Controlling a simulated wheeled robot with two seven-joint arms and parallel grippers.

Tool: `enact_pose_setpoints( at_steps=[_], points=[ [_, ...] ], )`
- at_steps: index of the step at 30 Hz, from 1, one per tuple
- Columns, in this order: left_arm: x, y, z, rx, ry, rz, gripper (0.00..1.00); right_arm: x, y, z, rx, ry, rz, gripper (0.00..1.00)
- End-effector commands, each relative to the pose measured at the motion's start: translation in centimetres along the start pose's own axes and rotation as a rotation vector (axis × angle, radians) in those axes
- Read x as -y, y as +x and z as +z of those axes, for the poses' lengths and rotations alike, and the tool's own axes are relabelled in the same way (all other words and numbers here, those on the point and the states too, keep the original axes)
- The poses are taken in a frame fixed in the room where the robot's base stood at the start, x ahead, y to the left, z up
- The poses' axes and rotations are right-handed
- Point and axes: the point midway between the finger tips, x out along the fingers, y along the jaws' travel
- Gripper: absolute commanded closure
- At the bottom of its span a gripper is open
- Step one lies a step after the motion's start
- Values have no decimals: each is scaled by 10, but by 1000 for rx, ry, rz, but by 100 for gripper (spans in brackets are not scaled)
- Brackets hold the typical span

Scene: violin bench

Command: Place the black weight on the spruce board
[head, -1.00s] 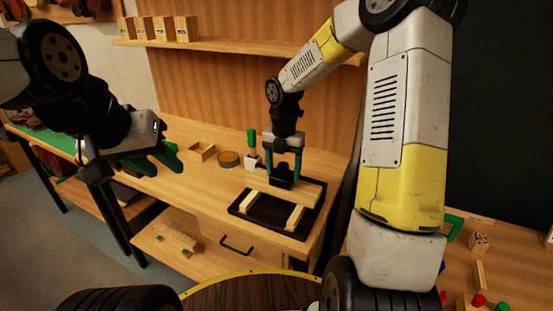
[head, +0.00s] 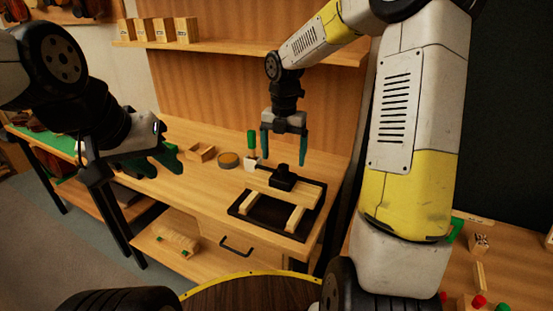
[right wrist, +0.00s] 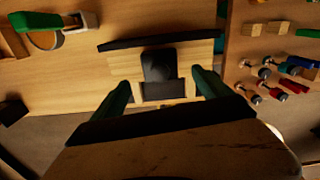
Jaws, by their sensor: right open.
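The black weight (head: 283,177) rests on the spruce board (head: 308,190), a pale plank lying across the far part of a dark tray (head: 250,222). In the right wrist view the weight (right wrist: 159,68) sits on the pale board (right wrist: 124,62), between and beyond my fingertips. My right gripper (head: 284,160) is open and empty above the weight, with its fingers apart and clear of it. My left gripper (head: 170,162) is open and empty, out to the left, away from the board.
Two pale wooden strips (head: 294,218) lie in the tray. A round tin (head: 228,160), a small wooden box (head: 201,152) and a green-handled tool (head: 251,145) stand left of the tray. A shelf with wooden blocks (head: 165,29) runs along the back wall.

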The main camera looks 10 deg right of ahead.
Motion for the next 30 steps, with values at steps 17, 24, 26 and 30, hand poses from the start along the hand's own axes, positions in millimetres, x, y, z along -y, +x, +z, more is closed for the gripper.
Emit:
enact_pose_setpoints(
  at_steps=[17, 24, 26, 30],
  points=[
    [0, 0, 0, 0, 0, 0, 64, 14, -80, -20, 54, 259, 20, 12],
    [0, 0, 0, 0, 0, 0, 64, 59, -122, -79, 119, 1063, 192, 12],
    [0, 0, 0, 0, 0, 0, 64, 71, -128, -95, 106, 1278, 259, 12],
    [0, 0, 0, 0, 0, 0, 64, 96, -137, -131, 4, 1766, 429, 12]
  ],
)
